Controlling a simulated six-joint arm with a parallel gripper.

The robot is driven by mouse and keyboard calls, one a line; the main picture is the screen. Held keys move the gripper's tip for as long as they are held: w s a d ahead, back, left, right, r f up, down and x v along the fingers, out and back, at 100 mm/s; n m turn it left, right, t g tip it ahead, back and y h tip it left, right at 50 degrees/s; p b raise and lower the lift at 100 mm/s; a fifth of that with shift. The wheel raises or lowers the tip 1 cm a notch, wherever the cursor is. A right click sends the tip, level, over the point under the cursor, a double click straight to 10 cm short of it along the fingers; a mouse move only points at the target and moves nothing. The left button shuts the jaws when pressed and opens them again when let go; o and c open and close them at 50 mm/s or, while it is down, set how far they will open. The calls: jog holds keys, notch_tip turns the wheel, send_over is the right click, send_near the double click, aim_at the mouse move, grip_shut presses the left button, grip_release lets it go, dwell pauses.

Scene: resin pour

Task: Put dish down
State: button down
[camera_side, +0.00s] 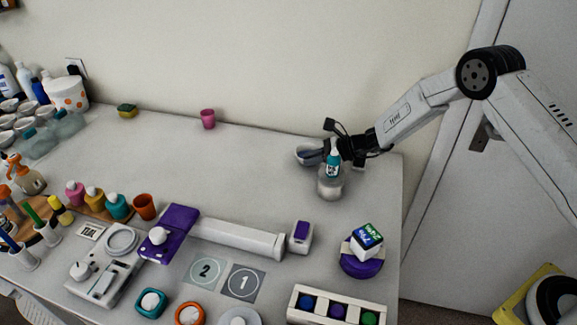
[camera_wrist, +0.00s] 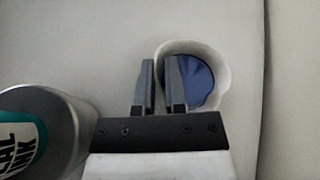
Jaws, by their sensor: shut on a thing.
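The dish (camera_side: 307,155) is a small white bowl with a blue inside. It is at the far right part of the table in the side view. In the wrist view the dish (camera_wrist: 222,72) is ahead of the jaws, right of centre. My gripper (camera_side: 326,149) is shut on its near left wall. In the wrist view one finger of my gripper (camera_wrist: 163,85) is outside the rim and the other overlaps the blue inside. I cannot tell whether the dish's bottom touches the table.
A bottle with a teal label (camera_side: 331,183) stands close beside my gripper; it fills the lower left of the wrist view (camera_wrist: 62,130). A pink cup (camera_side: 208,118) and a sponge (camera_side: 127,110) are at the back. The table (camera_side: 250,160) left of the dish is clear.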

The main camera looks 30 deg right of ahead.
jog(key=shift+f, duration=0.2)
jog(key=c, duration=0.6)
grip_release()
